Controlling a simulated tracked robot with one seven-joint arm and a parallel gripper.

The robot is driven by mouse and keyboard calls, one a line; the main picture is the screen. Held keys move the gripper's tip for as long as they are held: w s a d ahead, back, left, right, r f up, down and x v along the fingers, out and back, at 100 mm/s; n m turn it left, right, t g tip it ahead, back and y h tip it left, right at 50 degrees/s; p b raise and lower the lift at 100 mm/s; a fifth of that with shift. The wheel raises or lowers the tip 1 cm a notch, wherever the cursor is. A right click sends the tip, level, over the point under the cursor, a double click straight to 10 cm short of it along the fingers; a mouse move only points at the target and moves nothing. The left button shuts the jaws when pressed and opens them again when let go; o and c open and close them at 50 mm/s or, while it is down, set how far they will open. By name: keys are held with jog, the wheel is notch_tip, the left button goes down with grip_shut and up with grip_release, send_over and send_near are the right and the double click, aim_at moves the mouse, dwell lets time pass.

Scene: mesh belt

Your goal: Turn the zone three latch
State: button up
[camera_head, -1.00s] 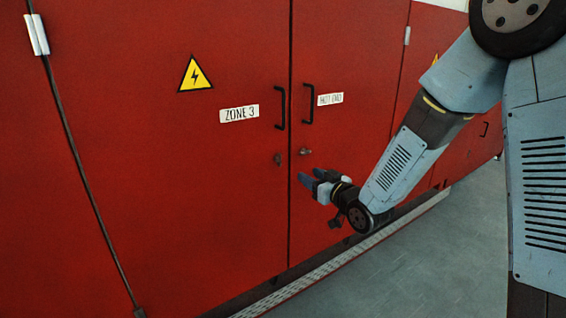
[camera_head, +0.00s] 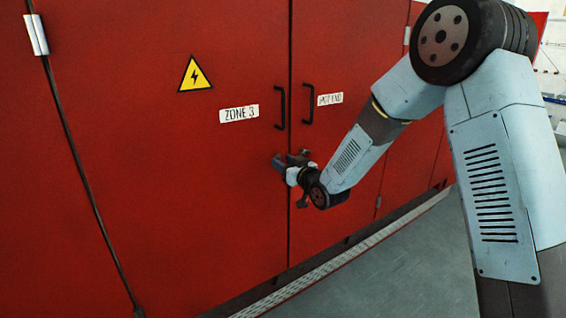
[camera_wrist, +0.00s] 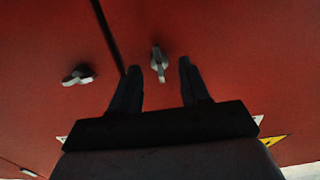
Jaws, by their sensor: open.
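The zone three door (camera_head: 150,170) is the red panel left of the seam, with a white "ZONE 3" label (camera_head: 239,114). My gripper (camera_head: 284,160) is at this door's right edge, below the black handle, and covers the latch in the head view. In the wrist view the zone three latch (camera_wrist: 159,62) is a small grey lever, lengthwise up and down in the picture. My open gripper (camera_wrist: 159,72) has one finger on each side of it in the picture. Whether the fingers touch it or reach its depth, I cannot tell.
A second latch (camera_wrist: 78,75), lying more sideways, is on the neighbouring door across the seam. Two black handles (camera_head: 280,108) (camera_head: 308,103) stand out above my gripper. A pale ledge (camera_head: 310,282) runs along the cabinet's foot. The grey floor (camera_head: 400,275) at right is clear.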

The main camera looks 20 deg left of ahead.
jog(key=shift+x, duration=0.8)
